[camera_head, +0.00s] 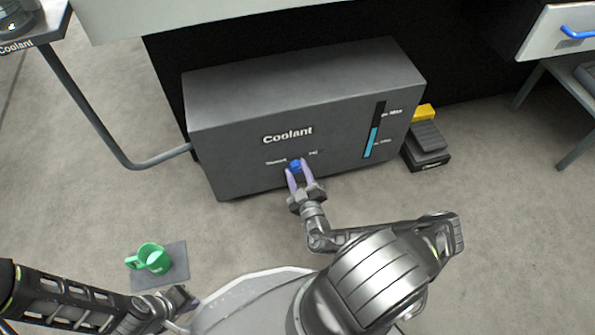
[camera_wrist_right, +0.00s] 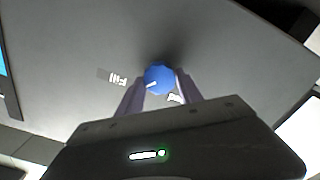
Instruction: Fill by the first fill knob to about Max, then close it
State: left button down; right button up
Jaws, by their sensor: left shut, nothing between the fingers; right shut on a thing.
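The dark grey coolant tank (camera_head: 240,125) has a blue knob (camera_head: 295,165) low on its front, with a Fill label to its right and another label to its left. My right gripper (camera_head: 297,172) is shut on the knob, with a finger on each side. The right wrist view shows the blue knob (camera_wrist_right: 158,79) with a white line on it, near the Fill label (camera_wrist_right: 118,80); the other label is partly covered. My left gripper (camera_head: 188,298) is shut and empty at the lower left.
A green mug (camera_head: 150,258) is on a grey mat (camera_head: 174,277) on the floor. A dark pedal-like block (camera_head: 427,150) with a yellow part stands right of the tank. A grey pipe (camera_head: 95,115) enters the tank's left side. The floor before the tank is otherwise open.

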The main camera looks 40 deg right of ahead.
jog(key=n+p, duration=0.2)
jog(key=n, duration=0.1)
jog(key=shift+a+r, duration=0.1)
jog(key=n+p, duration=0.2)
jog(key=n, duration=0.3)
jog(key=shift+n, duration=0.4)
jog(key=n, duration=0.1)
jog(key=n+p, duration=0.1)
jog(key=n, duration=0.1)
jog(key=n+p, duration=0.1)
jog(key=n, duration=0.1)
jog(key=shift+f, duration=0.25)
jog(key=shift+f+n+p, duration=0.15)
jog(key=shift+n+p, duration=0.3)
jog(key=shift+n, duration=1.65)
jog(key=o, duration=1.4)
